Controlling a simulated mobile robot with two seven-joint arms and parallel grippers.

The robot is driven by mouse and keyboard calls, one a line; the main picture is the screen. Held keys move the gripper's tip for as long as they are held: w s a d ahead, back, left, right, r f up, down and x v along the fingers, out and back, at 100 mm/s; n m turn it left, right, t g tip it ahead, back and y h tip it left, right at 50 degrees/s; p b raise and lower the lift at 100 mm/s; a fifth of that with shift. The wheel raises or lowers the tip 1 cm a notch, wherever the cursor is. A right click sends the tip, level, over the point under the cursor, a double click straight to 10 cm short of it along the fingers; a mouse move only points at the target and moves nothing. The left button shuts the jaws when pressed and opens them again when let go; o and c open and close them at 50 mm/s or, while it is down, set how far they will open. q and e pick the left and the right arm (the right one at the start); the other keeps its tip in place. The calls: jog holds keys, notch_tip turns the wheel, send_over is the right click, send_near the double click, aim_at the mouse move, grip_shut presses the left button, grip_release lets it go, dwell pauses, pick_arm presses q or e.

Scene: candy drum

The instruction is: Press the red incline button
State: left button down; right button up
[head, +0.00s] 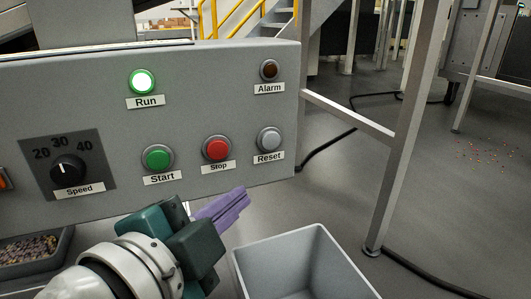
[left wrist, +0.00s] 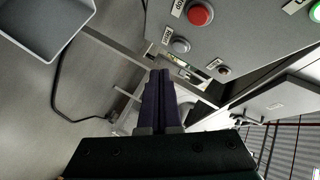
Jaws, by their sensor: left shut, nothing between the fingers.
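A red button (head: 217,149) labelled "Stop" is on the grey control panel (head: 110,85). It also shows at the top of the left wrist view (left wrist: 200,14). No button labelled incline is seen in either view. My left gripper (head: 241,196) has purple fingers, shut with nothing between them. In the head view the fingers are below the Stop button and appear apart from the panel. In the left wrist view the shut fingers (left wrist: 160,80) point up the picture, below the grey Reset button. My right gripper is not in view.
The panel also has a green Start button (head: 158,159), a grey Reset button (head: 269,139), a lit green Run lamp (head: 142,81), a dark Alarm lamp (head: 268,70) and a Speed knob (head: 68,171). A grey bin (head: 318,240) is below right. A metal leg (head: 403,130) stands right.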

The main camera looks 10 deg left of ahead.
aim_at(226, 154)
pick_arm(q)
jog(key=shift+w+a, duration=0.1)
jog(key=shift+w, duration=0.05)
jog(key=shift+w+a, duration=0.8)
jog(key=shift+w, duration=0.4)
jog(key=shift+w+a, duration=0.8)
jog(key=shift+w, duration=0.35)
jog(key=shift+w+a, duration=0.8)
jog(key=shift+w, duration=0.4)
jog(key=shift+w+a, duration=0.25)
jog(key=shift+w, duration=0.1)
jog(key=shift+w+a, duration=0.25)
jog(key=shift+w, duration=0.05)
dwell(0.5)
jog(key=shift+s+d, duration=0.45)
jog(key=shift+s, duration=0.2)
jog(key=shift+s+d+p, duration=0.25)
jog(key=shift+s+d, duration=0.5)
jog(key=shift+s, duration=0.3)
jog(key=shift+s+d+p, duration=0.2)
jog(key=shift+s+d, duration=0.5)
jog(key=shift+s, duration=0.35)
